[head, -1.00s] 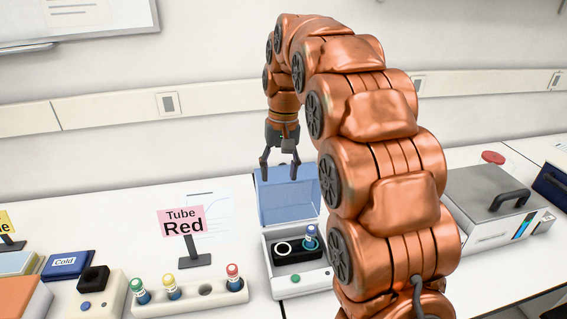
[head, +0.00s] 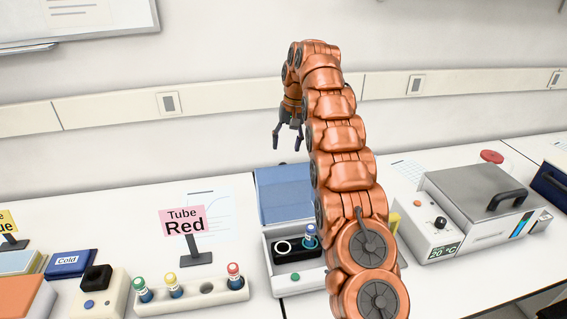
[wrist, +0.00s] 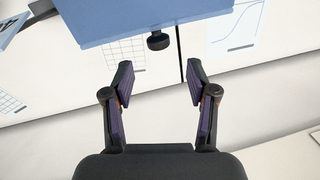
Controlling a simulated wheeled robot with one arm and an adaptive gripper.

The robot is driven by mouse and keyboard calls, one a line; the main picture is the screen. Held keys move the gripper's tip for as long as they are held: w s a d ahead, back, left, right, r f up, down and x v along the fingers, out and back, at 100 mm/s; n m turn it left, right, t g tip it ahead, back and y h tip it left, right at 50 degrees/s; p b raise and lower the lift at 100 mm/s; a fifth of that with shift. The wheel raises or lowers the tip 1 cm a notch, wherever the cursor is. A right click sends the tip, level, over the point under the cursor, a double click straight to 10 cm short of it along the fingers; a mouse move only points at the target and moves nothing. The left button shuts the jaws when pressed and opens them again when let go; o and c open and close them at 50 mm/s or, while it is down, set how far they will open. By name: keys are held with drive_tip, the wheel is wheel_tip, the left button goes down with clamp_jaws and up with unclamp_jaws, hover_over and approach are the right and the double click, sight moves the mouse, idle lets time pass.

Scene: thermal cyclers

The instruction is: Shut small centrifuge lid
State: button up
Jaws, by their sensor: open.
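The small centrifuge (head: 301,277) stands on the bench in front of me, partly hidden by my arm in the head view. Its blue lid (head: 284,194) is raised, standing open at the back. Inside, the black rotor (head: 292,252) holds a blue-capped tube (head: 310,236); another slot with a white rim looks empty. My gripper (head: 287,146) is open and empty, above and behind the raised lid. In the wrist view my gripper's fingers (wrist: 160,82) are spread, and the blue lid (wrist: 140,18) fills the top, beyond the fingertips, apart from them.
A white tube rack (head: 194,295) with several capped tubes and a pink "Tube Red" sign (head: 184,221) stand left of the centrifuge. A grey-lidded device (head: 490,190) with a black handle stands right. The wall (head: 220,140) is close behind the bench.

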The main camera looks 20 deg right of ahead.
drive_tip(key=shift+w+d+f, duration=0.15)
drive_tip(key=shift+f, duration=0.15)
drive_tip(key=shift+w+a+f+p, duration=0.1)
drive_tip(key=shift+a+f+p, duration=0.15)
drive_tip(key=shift+f, duration=1)
drive_tip(key=shift+a+f+p, duration=0.15)
drive_tip(key=shift+f+p, duration=0.2)
drive_tip(key=shift+f, duration=0.85)
drive_tip(key=shift+w+a+f+p, duration=0.1)
drive_tip(key=shift+a+f+p, duration=0.15)
drive_tip(key=shift+f, duration=1)
drive_tip(key=shift+c, duration=0.3)
clamp_jaws()
